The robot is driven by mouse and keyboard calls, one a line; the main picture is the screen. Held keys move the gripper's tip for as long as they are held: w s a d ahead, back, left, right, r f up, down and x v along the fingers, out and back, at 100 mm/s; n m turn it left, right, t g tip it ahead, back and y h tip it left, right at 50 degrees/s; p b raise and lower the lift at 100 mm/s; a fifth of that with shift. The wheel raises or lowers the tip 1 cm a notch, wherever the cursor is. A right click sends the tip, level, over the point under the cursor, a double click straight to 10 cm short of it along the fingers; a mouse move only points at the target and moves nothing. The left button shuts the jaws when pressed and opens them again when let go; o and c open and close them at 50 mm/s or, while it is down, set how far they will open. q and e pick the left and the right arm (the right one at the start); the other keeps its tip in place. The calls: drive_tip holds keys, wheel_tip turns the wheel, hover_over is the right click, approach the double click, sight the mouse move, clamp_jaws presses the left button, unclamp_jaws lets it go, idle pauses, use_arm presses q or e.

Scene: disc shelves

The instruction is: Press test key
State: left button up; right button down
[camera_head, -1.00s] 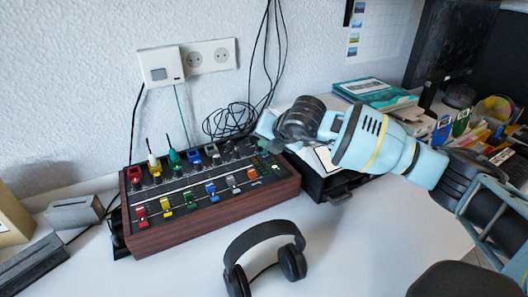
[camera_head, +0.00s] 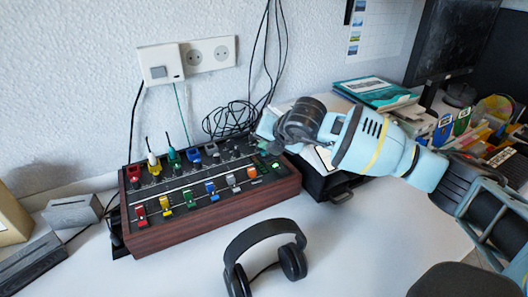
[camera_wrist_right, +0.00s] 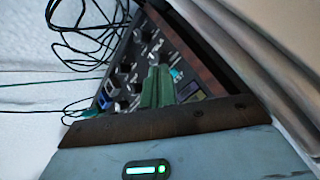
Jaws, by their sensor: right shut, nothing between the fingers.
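The control console (camera_head: 215,222) with wooden sides stands on the desk against the wall. Its sloped panel carries coloured faders, knobs and plugs. A small green lit key (camera_head: 276,165) shows at the panel's right end, just below my right gripper (camera_head: 268,142). The gripper is shut and empty, its tips down at the panel's back right corner. In the right wrist view the closed green fingers (camera_wrist_right: 157,88) point at the panel, over knobs and small keys. The fingers hide part of the panel, so I cannot tell whether they touch a key. My left gripper is out of view.
Black headphones (camera_head: 265,250) lie in front of the console. A black box (camera_head: 325,182) stands close to its right end, under my right arm. Loose black cables (camera_head: 235,118) hang behind it. Grey blocks (camera_head: 72,211) lie at left.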

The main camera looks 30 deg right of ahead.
sight(267, 155)
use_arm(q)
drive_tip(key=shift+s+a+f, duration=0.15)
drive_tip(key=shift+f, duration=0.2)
use_arm(e)
drive_tip(key=shift+f, duration=0.5)
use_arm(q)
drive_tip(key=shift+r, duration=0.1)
use_arm(e)
drive_tip(key=shift+r, duration=0.2)
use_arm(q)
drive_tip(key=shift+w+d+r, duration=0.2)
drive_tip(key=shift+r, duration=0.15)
use_arm(e)
drive_tip(key=shift+d+r, duration=0.15)
drive_tip(key=shift+r, duration=0.5)
use_arm(q)
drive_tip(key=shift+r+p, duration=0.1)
drive_tip(key=shift+p, duration=0.2)
use_arm(e)
drive_tip(key=shift+r, duration=0.1)
